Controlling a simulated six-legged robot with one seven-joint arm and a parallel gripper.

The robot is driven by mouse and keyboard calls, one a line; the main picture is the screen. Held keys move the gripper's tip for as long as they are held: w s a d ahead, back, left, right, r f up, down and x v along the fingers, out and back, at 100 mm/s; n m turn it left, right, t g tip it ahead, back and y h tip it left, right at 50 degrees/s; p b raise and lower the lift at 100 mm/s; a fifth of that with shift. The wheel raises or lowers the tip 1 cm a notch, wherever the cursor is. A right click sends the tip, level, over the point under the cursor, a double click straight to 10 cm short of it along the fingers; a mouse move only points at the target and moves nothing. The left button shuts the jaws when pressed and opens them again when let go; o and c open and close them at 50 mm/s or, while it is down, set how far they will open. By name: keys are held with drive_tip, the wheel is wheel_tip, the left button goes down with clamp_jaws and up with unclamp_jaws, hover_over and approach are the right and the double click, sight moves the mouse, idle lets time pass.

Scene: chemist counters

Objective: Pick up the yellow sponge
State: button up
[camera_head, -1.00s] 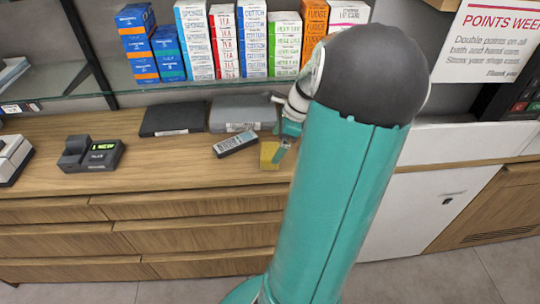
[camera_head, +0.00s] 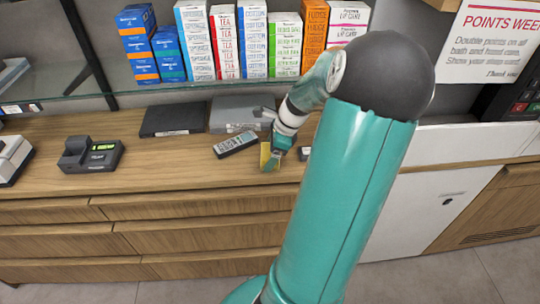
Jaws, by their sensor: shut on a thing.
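The yellow sponge (camera_head: 265,155) is small in the camera_head view, near the front of the wooden counter (camera_head: 200,175), just right of a grey remote-like device. My gripper (camera_head: 270,161) comes down on it from the upper right, with a teal finger against the sponge's right side. The gripper is shut on the sponge. The far finger and part of the sponge are hidden. Whether the sponge touches the counter or is slightly above it, I cannot tell.
The grey remote-like device (camera_head: 236,139) lies close left of the sponge. A grey flat case (camera_head: 238,114) and a black one (camera_head: 172,119) lie behind. A card terminal (camera_head: 92,155) is at left. Boxes (camera_head: 253,40) stand on the glass shelf above.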

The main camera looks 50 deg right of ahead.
drive_tip(key=shift+r, duration=0.1)
drive_tip(key=shift+r, duration=0.55)
drive_tip(key=s+d+r, duration=0.5)
drive_tip(key=s+r, duration=0.6)
drive_tip(key=s, duration=0.2)
drive_tip(key=shift+r, duration=0.35)
drive_tip(key=shift+d, duration=0.1)
drive_tip(key=shift+o, duration=0.6)
drive_tip(key=shift+c, duration=0.3)
drive_tip(key=shift+s, duration=0.1)
